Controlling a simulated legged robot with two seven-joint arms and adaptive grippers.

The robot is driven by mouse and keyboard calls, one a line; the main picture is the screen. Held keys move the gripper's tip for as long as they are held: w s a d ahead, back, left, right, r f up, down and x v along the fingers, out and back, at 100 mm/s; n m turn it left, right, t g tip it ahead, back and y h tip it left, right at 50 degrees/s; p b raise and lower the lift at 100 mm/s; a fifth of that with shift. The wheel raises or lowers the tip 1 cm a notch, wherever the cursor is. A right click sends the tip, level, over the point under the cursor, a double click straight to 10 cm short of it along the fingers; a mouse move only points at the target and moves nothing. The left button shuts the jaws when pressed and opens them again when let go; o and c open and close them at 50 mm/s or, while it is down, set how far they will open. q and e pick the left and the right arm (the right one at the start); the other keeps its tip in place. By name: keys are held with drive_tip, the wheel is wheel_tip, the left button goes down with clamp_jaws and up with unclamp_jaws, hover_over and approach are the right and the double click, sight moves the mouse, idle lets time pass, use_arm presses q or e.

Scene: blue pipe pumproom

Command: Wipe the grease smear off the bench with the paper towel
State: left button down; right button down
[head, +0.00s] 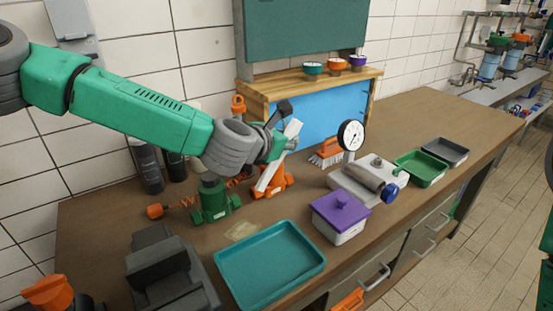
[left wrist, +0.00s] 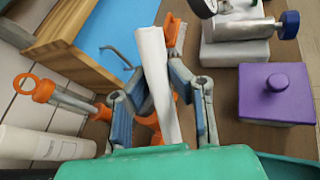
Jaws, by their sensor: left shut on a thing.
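The paper towel is a white folded strip (head: 278,158), held up at a slant above the bench (head: 405,118). My left gripper (head: 283,130) is shut on it. In the left wrist view the towel (left wrist: 157,85) stands between the two fingers of the gripper (left wrist: 160,95). A faint yellowish grease smear (head: 242,230) lies on the brown bench top, between the green valve and the teal tray. The gripper is above and behind the smear, apart from it. My right gripper is not in view.
A green valve (head: 211,203) stands beside the smear and a teal tray (head: 270,265) lies in front. A dark grey vise (head: 165,270) is at left. A purple-lidded box (head: 340,215), a gauge (head: 350,135) and an orange brush (head: 327,152) stand to the right.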

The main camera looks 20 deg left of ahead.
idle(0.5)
use_arm(q)
drive_tip(key=s+a+r+b, duration=0.3)
drive_tip(key=s+a+b, duration=0.25)
drive_tip(key=s, duration=0.45)
drive_tip(key=shift+t, duration=0.3)
drive_tip(key=f+b, duration=0.2)
drive_tip(key=f, duration=0.1)
drive_tip(key=f+b, duration=0.1)
drive_tip(key=shift+w+a+f, duration=0.2)
drive_tip(key=shift+a+f, duration=0.2)
